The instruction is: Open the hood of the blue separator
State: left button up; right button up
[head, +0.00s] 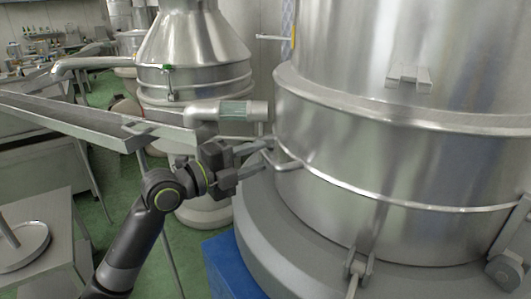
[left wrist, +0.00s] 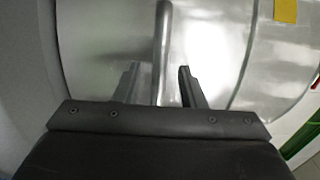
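The separator's large steel hood (head: 400,150) fills the right of the head view and sits level on a grey round base (head: 262,240), with a blue block (head: 218,268) below. A bent bar handle (head: 285,166) sticks out from the hood's left side. My left gripper (head: 266,156) is at this handle, fingers apart. In the left wrist view the bar (left wrist: 163,45) runs between the two open fingers (left wrist: 159,85), with a gap on each side; I cannot tell whether either touches it. My right gripper is not in view.
A clamp (head: 360,268) sits at the hood's lower front, another (head: 508,268) at right. A second steel vessel (head: 193,50) stands behind my left arm. A long metal trough (head: 70,118) and a grey table (head: 45,235) are at left. Green floor (head: 110,185) shows between them.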

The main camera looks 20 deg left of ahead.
aim_at(265, 150)
pick_arm(q)
jog(key=shift+x, duration=1.65)
grip_shut()
